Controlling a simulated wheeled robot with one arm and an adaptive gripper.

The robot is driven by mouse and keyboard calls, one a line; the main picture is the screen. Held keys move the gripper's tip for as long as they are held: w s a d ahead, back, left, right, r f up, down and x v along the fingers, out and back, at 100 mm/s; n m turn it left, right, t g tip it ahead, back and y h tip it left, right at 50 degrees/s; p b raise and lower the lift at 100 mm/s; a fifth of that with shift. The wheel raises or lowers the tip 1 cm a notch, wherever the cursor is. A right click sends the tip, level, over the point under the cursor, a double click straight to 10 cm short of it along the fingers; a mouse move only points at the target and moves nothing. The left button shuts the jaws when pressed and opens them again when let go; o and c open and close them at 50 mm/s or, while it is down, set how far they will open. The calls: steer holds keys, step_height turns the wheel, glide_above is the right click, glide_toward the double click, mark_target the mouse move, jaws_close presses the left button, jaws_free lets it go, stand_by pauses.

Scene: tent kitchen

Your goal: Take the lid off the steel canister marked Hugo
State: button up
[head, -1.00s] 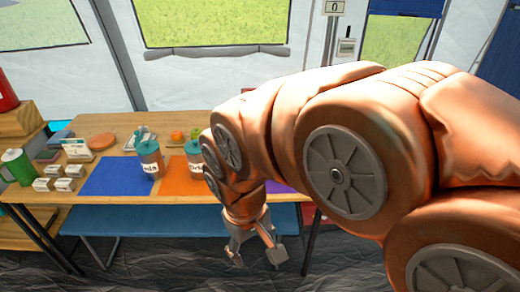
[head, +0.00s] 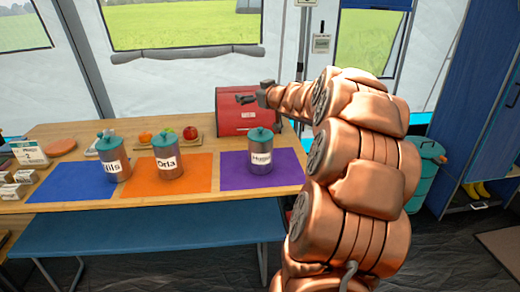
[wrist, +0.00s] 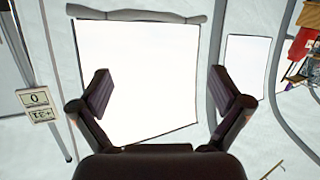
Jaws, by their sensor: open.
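A steel canister (head: 261,158) with a teal knobbed lid (head: 261,135) stands upright on a purple mat (head: 290,178). Its white label is small but seems to read Hugo. The lid sits on top of it. My gripper (head: 252,95) is raised behind and above this canister, in front of the red box, apart from everything. In the wrist view my gripper (wrist: 160,88) is open and empty, facing the tent wall and a bright window. No canister shows in the wrist view.
The Orla canister (head: 167,160) stands on an orange mat (head: 195,178), and the Nils canister (head: 114,160) by a blue mat (head: 70,183). Behind are a fruit tray (head: 197,146) and a red box (head: 232,115). Purple mat space around the canister is clear.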

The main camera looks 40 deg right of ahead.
mark_target(262, 132)
steer(key=s+d+f+y+b, duration=0.1)
steer(key=f, duration=0.1)
steer(key=s+d+f, duration=0.1)
steer(key=f, duration=0.1)
steer(key=s+d+f+n+y+b, duration=0.1)
steer(key=f, duration=0.1)
steer(key=shift+f+t+y+b, duration=0.15)
steer(key=shift+t+y+b, duration=0.15)
steer(key=s+d+f+n+y+b, duration=0.1)
steer(key=s+f+y+b, duration=0.15)
steer(key=s+f, duration=0.3)
steer(key=shift+g+y, duration=0.25)
steer(key=shift+g, duration=0.15)
steer(key=shift+f+b+x, duration=0.25)
steer(key=shift+x, duration=0.95)
steer(key=shift+f+b+x, duration=0.2)
steer(key=shift+x, duration=1)
steer(key=shift+f+b+x, duration=0.25)
steer(key=shift+x, duration=0.95)
steer(key=shift+w+a, duration=0.15)
steer(key=shift+w, duration=0.35)
steer(key=shift+f, duration=0.1)
steer(key=c, duration=0.8)
steer(key=shift+c, duration=0.2)
